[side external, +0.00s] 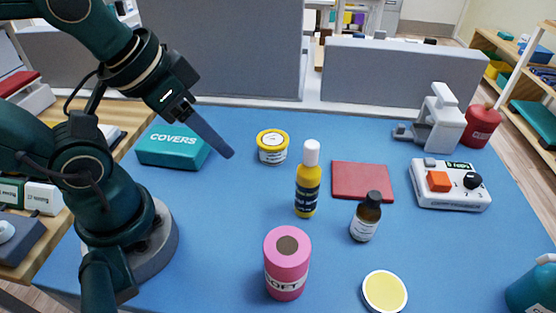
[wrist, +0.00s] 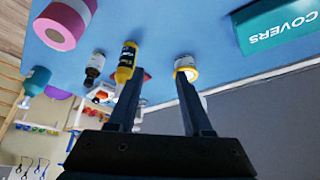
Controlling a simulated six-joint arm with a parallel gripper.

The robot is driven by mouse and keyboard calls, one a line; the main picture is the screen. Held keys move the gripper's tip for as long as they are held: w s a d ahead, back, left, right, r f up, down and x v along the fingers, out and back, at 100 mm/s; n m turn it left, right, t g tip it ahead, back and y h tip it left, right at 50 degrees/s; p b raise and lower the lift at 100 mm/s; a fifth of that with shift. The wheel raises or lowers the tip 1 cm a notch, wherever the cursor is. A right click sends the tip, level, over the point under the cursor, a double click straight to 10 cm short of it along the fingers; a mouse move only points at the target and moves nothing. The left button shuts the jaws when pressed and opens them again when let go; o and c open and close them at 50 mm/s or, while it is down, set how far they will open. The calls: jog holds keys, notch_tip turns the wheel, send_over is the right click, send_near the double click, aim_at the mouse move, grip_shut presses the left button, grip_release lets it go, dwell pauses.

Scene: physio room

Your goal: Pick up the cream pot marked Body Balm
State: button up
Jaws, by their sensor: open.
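My gripper, seen in the wrist view (wrist: 158,78), is open and empty. It is above the table, between the covers box and the yellow-lidded pot, touching neither.
A green COVERS box (side external: 173,146) lies left of my gripper. A yellow bottle (side external: 308,182), brown bottle (side external: 366,217), pink roll (side external: 287,262) and red pad (side external: 361,181) stand or lie rightward. A control box (side external: 450,187) is farther right. Grey panels edge the back.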

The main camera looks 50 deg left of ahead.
jog(key=o, duration=0.8)
